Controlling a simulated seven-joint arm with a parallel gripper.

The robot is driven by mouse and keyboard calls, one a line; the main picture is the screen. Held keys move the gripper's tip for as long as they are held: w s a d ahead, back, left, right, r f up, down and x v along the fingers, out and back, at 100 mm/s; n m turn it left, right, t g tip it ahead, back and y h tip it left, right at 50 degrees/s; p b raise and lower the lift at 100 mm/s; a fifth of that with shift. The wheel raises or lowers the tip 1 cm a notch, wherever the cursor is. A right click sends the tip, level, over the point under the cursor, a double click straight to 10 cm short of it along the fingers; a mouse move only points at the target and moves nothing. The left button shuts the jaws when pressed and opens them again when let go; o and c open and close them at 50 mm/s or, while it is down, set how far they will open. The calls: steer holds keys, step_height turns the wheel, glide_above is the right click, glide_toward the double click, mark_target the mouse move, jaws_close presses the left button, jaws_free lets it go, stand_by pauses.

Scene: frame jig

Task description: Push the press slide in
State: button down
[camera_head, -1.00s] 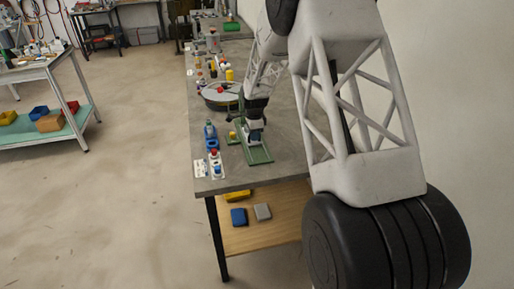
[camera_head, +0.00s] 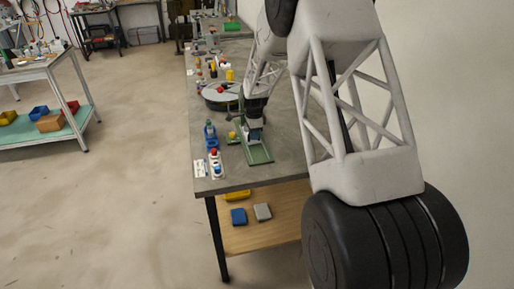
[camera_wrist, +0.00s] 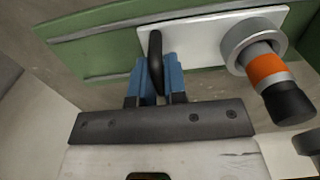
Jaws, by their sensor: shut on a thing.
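The green frame jig (camera_head: 260,156) lies on the grey workbench near its front end. In the wrist view, a pale plate (camera_wrist: 200,43), which looks like the press slide, lies along the green jig (camera_wrist: 100,50). A dark upright handle (camera_wrist: 155,50) stands at the plate's left part. My gripper (camera_wrist: 160,75) has its two blue fingers closed on this handle, one on each side. A grey collar with an orange band and black end (camera_wrist: 267,70) sits at the plate's right. In the head view my gripper (camera_head: 254,136) is over the jig and hides part of it.
Left of the jig stand a blue bottle-like item (camera_head: 210,132) and a small panel with red and blue buttons (camera_head: 215,164). A round turntable (camera_head: 218,99) lies behind. The bench's front edge is close. Clear bench surface lies right of the jig.

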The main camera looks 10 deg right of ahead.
steer(key=shift+w, duration=0.25)
steer(key=c, duration=1.2)
jaws_free()
steer(key=shift+o, duration=0.2)
steer(key=shift+r, duration=0.1)
steer(key=shift+r, duration=3.35)
steer(key=shift+r, duration=0.1)
